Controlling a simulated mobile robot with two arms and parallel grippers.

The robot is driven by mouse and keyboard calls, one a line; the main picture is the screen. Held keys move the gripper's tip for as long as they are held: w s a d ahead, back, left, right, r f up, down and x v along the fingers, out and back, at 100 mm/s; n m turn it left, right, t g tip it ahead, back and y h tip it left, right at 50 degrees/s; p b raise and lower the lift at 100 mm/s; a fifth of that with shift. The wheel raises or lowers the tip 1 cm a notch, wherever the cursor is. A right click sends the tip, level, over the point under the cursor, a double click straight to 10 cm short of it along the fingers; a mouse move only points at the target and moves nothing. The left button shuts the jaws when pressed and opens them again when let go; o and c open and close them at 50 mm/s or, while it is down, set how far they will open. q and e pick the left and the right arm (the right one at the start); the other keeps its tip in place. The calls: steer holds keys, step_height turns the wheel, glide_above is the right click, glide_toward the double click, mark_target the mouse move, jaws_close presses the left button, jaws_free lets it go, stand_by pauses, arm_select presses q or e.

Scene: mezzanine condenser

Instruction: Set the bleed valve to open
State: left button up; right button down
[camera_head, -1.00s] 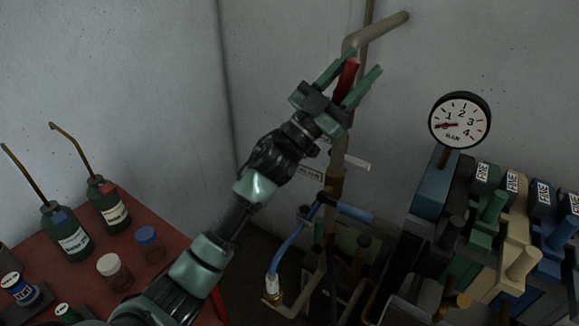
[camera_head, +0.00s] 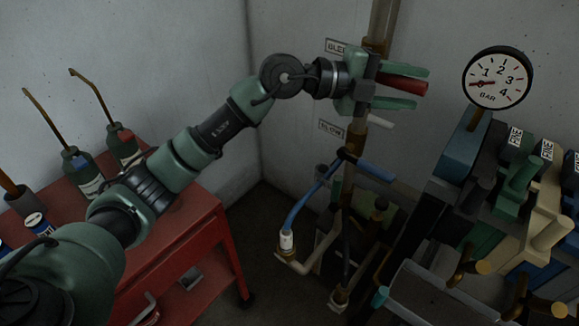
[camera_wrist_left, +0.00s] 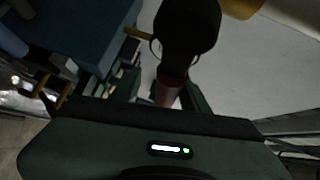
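The red handle (camera_head: 404,86) sticks out nearly level to the right from the vertical pipe (camera_head: 382,25). A partly covered label starting "BLE" (camera_head: 336,46) is beside it. My left gripper (camera_head: 421,88) reaches across from the left, its two green fingers spread above and below the handle. A gap shows at least below it; contact with the upper finger is hard to judge. In the left wrist view the red handle (camera_wrist_left: 168,92) shows beyond the gripper body, below a dark round part (camera_wrist_left: 187,30). The valve body is mostly hidden by the gripper. My right gripper is not visible.
Below on the pipe are a pale lever (camera_head: 380,122), a second label (camera_head: 330,128) and a blue handle (camera_head: 376,171). A pressure gauge (camera_head: 498,77) and a bank of coloured levers (camera_head: 525,175) stand right. A red cart (camera_head: 190,235) with bottles stands left.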

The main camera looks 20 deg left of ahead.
mark_target(389, 79)
arm_select(q)
steer(key=s+a+r+h, duration=0.1)
steer(key=s, duration=0.1)
steer(key=s+a+r+n+t+h+b, duration=0.1)
steer(key=s+h, duration=0.1)
steer(key=s+a+r+n+t+h, duration=0.1)
steer(key=s, duration=0.1)
steer(key=shift+a+r+h, duration=0.3)
steer(key=shift+r, duration=0.1)
steer(key=w+a+f+n+t+y, duration=0.5)
steer(key=a+f+n+t+y, duration=0.9)
steer(key=n, duration=0.6)
steer(key=a+f+n+g+y, duration=0.2)
steer(key=f+g, duration=0.1)
steer(key=f, duration=0.3)
steer(key=s+a+f+n+g+y, duration=0.1)
steer(key=a+f+g+y, duration=0.1)
steer(key=f, duration=0.5)
steer(key=shift+s+a+f+n+g+y, duration=0.2)
steer(key=shift+s+n+g+y, duration=0.15)
steer(key=shift+g+y, duration=0.35)
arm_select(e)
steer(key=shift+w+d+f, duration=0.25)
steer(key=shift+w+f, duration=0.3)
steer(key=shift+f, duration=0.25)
